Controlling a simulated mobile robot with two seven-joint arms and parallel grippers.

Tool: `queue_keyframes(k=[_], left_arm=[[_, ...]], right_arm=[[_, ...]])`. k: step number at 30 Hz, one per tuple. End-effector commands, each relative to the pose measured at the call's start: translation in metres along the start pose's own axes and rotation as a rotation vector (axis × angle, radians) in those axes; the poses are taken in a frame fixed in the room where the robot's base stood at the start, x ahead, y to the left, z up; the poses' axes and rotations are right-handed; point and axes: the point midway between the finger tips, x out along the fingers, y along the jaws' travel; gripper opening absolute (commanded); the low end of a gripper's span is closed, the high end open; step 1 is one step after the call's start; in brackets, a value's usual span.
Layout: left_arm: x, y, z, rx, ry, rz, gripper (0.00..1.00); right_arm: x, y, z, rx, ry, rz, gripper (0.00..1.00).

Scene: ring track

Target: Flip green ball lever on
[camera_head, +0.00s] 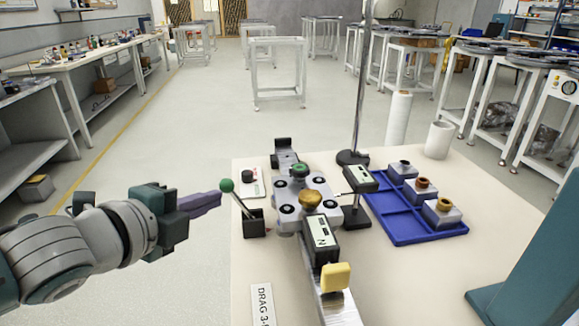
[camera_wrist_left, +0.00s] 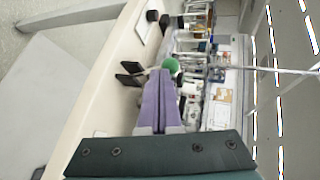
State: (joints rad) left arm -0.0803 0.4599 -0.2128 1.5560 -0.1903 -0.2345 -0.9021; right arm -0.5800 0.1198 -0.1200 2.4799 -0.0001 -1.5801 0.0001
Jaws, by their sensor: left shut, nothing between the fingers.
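The green ball lever (camera_head: 227,185) stands at the left edge of the table, its rod rising from a black box (camera_head: 254,222) and leaning left. My left gripper (camera_head: 218,198) is shut and empty, with its purple fingers pointing right and their tips close to the ball and rod. In the left wrist view the green ball (camera_wrist_left: 171,65) shows just beyond the shut fingertips (camera_wrist_left: 161,73). I cannot tell whether the fingers touch the lever. My right gripper is not in view.
A metal track (camera_head: 333,300) with a grey carriage and knobs lies right of the lever. A blue tray (camera_head: 409,230) with several blocks is farther right. A small white switch box (camera_head: 250,184) stands behind the lever. A tall pole (camera_head: 359,100) rises at the back.

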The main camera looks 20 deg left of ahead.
Motion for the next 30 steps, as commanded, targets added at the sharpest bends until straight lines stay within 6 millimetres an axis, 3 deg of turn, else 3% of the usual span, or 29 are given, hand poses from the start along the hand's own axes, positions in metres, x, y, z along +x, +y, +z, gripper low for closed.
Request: queue_keyframes(k=[14, 30], left_arm=[[0.004, -0.003, 0.0, 0.002, -0.001, 0.002, 0.0], [0.006, -0.011, -0.006, 0.07, -0.027, 0.051, 0.0]], right_arm=[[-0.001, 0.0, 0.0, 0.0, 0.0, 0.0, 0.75], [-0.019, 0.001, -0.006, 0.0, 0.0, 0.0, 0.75]])
